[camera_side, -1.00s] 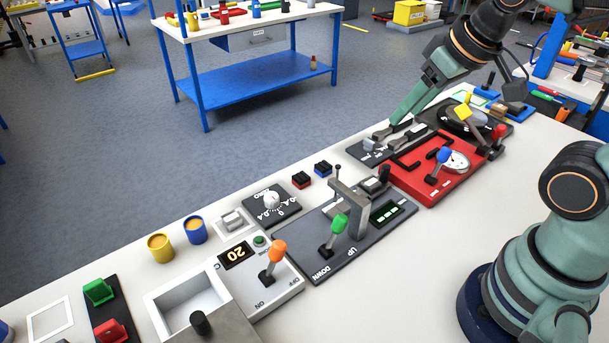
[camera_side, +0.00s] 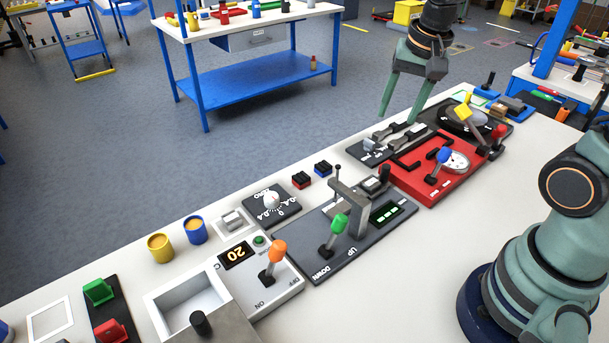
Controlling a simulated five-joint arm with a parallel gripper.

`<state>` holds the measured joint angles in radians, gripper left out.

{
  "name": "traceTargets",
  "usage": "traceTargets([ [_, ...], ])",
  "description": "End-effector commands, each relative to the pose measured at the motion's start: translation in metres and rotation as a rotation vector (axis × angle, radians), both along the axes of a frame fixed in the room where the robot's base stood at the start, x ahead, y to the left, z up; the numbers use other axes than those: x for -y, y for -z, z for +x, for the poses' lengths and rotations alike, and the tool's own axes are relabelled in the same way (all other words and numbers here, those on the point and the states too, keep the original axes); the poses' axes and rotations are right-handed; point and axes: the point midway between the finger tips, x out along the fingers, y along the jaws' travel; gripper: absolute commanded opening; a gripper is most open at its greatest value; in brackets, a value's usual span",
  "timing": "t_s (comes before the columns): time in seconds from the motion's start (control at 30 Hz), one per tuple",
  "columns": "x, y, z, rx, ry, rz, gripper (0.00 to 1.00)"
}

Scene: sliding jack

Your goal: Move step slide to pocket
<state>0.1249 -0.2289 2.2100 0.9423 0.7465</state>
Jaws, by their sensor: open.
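A small black base (camera_side: 362,154) holds grey metal pieces near the far edge of the white table. One grey piece (camera_side: 395,137) lies along the base, with a narrow end towards the right. A smaller grey block (camera_side: 371,144) sits at its left end. I cannot tell for sure which piece is the step slide, and no pocket can be made out clearly. My gripper (camera_side: 398,117) points down above the far side of this base, its two fingers spread apart with nothing between them. The fingers look clear of the grey pieces.
A red panel (camera_side: 420,190) with a blue-knobbed lever stands in front of the base. A black device with a yellow part (camera_side: 463,108) stands to its right. A dark UP/DOWN panel (camera_side: 320,265) with a post is nearer.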

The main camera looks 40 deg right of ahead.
Motion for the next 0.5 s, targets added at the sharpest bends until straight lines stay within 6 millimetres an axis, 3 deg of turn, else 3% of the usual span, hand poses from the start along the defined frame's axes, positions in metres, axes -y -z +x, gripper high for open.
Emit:
traceTargets([
  [0.23,0.029,0.043,0.023,-0.144,0.478,0.081,0.57],
  [0.5,0.041,0.065,0.030,-0.198,0.694,0.101,0.57],
])
